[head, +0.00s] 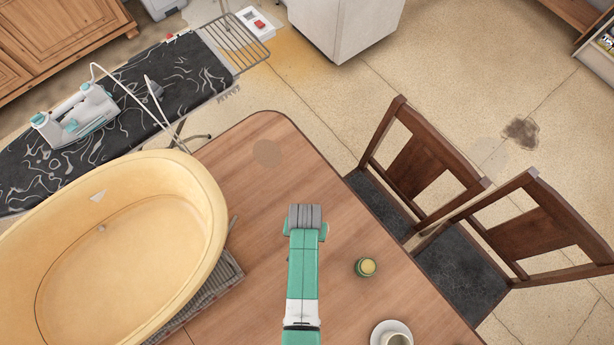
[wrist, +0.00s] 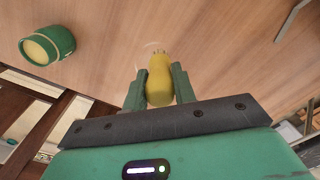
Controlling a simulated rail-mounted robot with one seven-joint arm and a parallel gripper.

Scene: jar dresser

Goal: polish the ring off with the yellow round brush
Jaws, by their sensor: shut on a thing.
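My gripper (wrist: 159,75) is shut on the yellow round brush (wrist: 159,88), its rounded yellow body between the two green fingers. The brush's far end points at the wooden table top; I cannot tell whether it touches. A faint whitish ring mark (wrist: 150,45) shows on the wood right by that end, partly hidden by the brush. In the head view my gripper (head: 306,218) is over the middle of the table (head: 330,190), and its own body hides the brush and the ring there.
A small green jar with a yellow top (head: 367,267) stands right of my gripper; it also shows in the wrist view (wrist: 46,45). A cup on a saucer (head: 391,333) is nearer. A large yellow basin (head: 215,215) is left.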

